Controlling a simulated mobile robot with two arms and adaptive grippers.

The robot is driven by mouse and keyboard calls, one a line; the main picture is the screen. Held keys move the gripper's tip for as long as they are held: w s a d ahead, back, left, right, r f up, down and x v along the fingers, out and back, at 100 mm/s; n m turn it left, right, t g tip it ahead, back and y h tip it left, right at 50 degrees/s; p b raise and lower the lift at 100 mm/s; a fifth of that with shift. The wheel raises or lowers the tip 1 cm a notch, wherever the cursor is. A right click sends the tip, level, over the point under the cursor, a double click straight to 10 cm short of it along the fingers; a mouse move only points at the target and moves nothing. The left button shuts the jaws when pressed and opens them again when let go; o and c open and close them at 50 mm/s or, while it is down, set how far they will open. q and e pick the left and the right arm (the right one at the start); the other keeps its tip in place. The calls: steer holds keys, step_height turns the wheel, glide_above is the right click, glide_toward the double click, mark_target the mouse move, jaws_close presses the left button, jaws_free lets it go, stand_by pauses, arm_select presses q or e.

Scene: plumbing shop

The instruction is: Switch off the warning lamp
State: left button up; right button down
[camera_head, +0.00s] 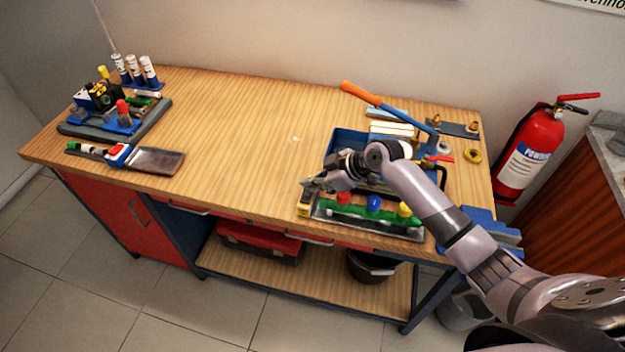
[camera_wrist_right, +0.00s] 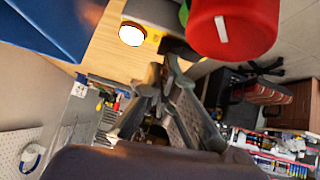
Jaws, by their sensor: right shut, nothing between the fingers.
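My right gripper (camera_head: 311,185) is shut and empty, low over the front edge of the workbench, beside a row of coloured knobs. In the right wrist view its fingers (camera_wrist_right: 176,58) are close together, near a large red knob (camera_wrist_right: 235,25) with a white mark. I cannot tell whether they touch it. In the head view the red knob (camera_head: 343,198) is the leftmost, then a blue knob (camera_head: 374,203) and a yellow knob (camera_head: 405,210) on a green pipe. A bright white disc with an orange rim (camera_wrist_right: 132,34) shows in the wrist view; it may be the warning lamp.
A blue tray (camera_head: 345,143) and an orange-handled tool (camera_head: 361,93) lie behind the knobs. Several tools and bottles stand at the bench's left end. The wooden bench top (camera_head: 245,140) is clear in the middle. A fire extinguisher (camera_head: 530,150) hangs at the right.

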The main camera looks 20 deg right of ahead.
steer(key=shift+w+d+f+b, duration=0.1)
steer(key=shift+w+f+b, duration=0.05)
steer(key=shift+f+b, duration=0.6)
steer(key=shift+r, duration=0.4)
steer(key=shift+s+a+r+p, duration=0.15)
steer(key=shift+s+a+p, duration=0.3)
steer(key=shift+p, duration=0.35)
steer(key=shift+s, duration=0.25)
steer(key=shift+w, duration=0.1)
